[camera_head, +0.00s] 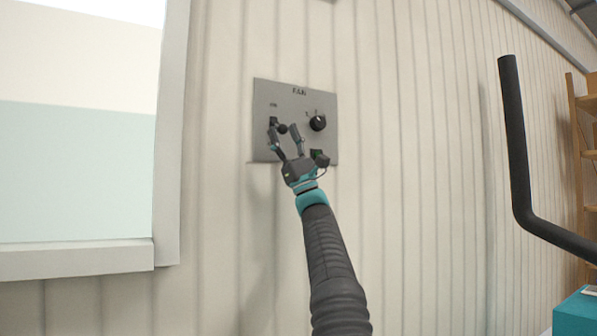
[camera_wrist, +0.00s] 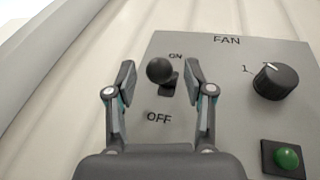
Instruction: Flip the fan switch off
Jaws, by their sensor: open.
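The grey fan panel (camera_head: 264,93) is mounted on the ribbed wall, and it also shows in the wrist view (camera_wrist: 230,60). Its black ball-ended toggle switch (camera_wrist: 160,71) sits between the ON label above and the OFF label below. In the wrist view the ball lies toward ON, up and to the left of its base. My gripper (camera_wrist: 160,80) is open, with one finger on each side of the switch; whether either touches it, I cannot tell. In the head view my gripper (camera_head: 285,132) is in front of the panel's left half and partly hides the switch.
A black rotary knob (camera_wrist: 273,81) is on the panel right of the switch, with a green button (camera_wrist: 287,158) below it. A window frame (camera_head: 172,130) is on the left. A black bent pipe (camera_head: 515,150) and a wooden shelf (camera_head: 577,130) are on the right.

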